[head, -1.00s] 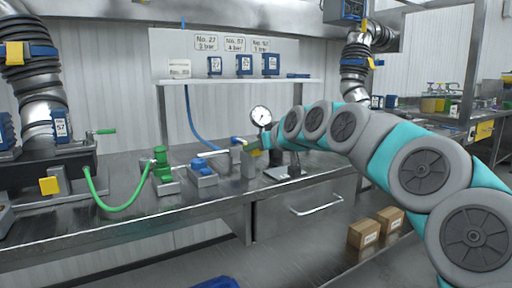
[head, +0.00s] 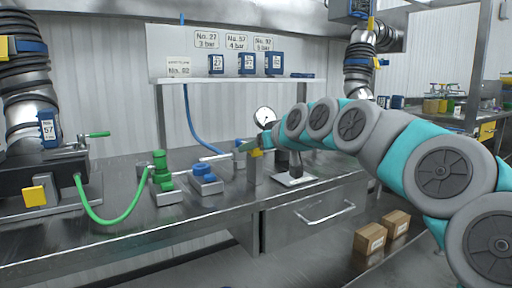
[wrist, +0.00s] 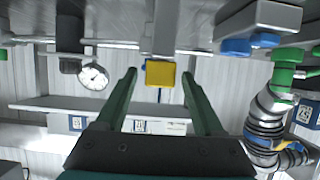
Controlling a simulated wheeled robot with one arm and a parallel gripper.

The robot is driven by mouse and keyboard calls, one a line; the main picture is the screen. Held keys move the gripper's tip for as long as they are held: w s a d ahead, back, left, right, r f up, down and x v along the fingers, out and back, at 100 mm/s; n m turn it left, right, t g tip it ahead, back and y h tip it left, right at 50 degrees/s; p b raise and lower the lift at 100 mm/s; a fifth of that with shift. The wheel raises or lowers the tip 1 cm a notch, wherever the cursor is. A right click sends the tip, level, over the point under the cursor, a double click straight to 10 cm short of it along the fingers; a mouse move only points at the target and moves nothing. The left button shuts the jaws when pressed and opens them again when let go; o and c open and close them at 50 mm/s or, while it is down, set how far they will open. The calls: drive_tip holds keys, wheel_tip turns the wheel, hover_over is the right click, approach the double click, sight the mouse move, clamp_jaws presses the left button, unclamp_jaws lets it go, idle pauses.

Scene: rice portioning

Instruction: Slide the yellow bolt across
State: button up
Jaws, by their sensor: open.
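The yellow bolt (wrist: 160,73) is a small yellow block on a grey metal housing, in the upper middle of the wrist view, which looks upside down. In the head view a bit of the yellow bolt (head: 256,153) shows at the top of a grey post on the bench, partly covered by my gripper. My gripper (wrist: 158,76) is open, with its two green fingers on either side of the bolt. Gaps show between the bolt and both fingers. In the head view my gripper (head: 248,146) reaches in from the right; its far finger is hidden.
A round gauge (head: 265,115) stands just behind my gripper. Blue (head: 205,180) and green (head: 161,170) valves stand left along the bench (head: 200,217). A shelf (head: 205,82) holds blue boxes. Two cardboard boxes (head: 370,238) are low at the right.

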drive_tip(key=b+v, duration=0.1)
drive_tip(key=v, duration=0.7)
idle(0.4)
drive_tip(key=s+f+g+h, duration=0.2)
drive_tip(key=s+f+g, duration=0.2)
drive_tip(key=s+f, duration=0.75)
drive_tip(key=s+d+f+m+g+h, duration=0.2)
drive_tip(key=s+d+f+g, duration=0.1)
drive_tip(key=s+f, duration=0.5)
drive_tip(key=s+d+f+m+g+h, duration=0.1)
drive_tip(key=s+d+f+m+g, duration=0.1)
drive_tip(key=s+d+f, duration=0.4)
drive_tip(key=s+d+f+m+g+h, duration=0.2)
drive_tip(key=s+d+f+g, duration=0.2)
drive_tip(key=s+f, duration=0.8)
drive_tip(key=s+d, duration=0.1)
drive_tip(key=s, duration=0.4)
drive_tip(key=shift+m+h, duration=0.3)
drive_tip(key=shift+m, duration=0.1)
drive_tip(key=shift+f, duration=0.1)
